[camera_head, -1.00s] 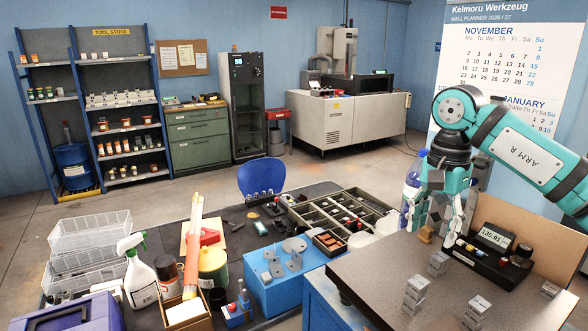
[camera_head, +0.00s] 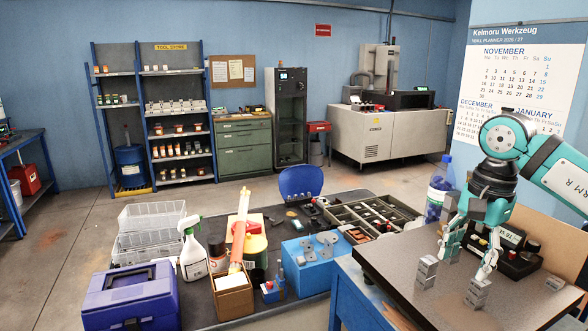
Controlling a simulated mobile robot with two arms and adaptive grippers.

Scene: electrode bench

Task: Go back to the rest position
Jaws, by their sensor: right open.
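My right gripper (camera_head: 465,262) comes in from the right on its teal and black arm. Its fingers point down over the dark granite plate and are spread open, with nothing seen between them. Small grey metal blocks stand on the plate close by: one block stack (camera_head: 427,271) is left of the fingers, and another block (camera_head: 478,292) is just below the right finger. Whether the fingertips touch the plate or a block I cannot tell. The gripper partly hides a black device with a display (camera_head: 511,238). My left gripper is not in view.
The granite plate (camera_head: 410,250) lies on a blue bench at the right. A blue water bottle (camera_head: 436,192) stands behind it. The dark table left of it holds a purple toolbox (camera_head: 132,300), a spray bottle (camera_head: 192,250), a blue block (camera_head: 308,268) and a compartment tray (camera_head: 372,215). Open floor lies beyond.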

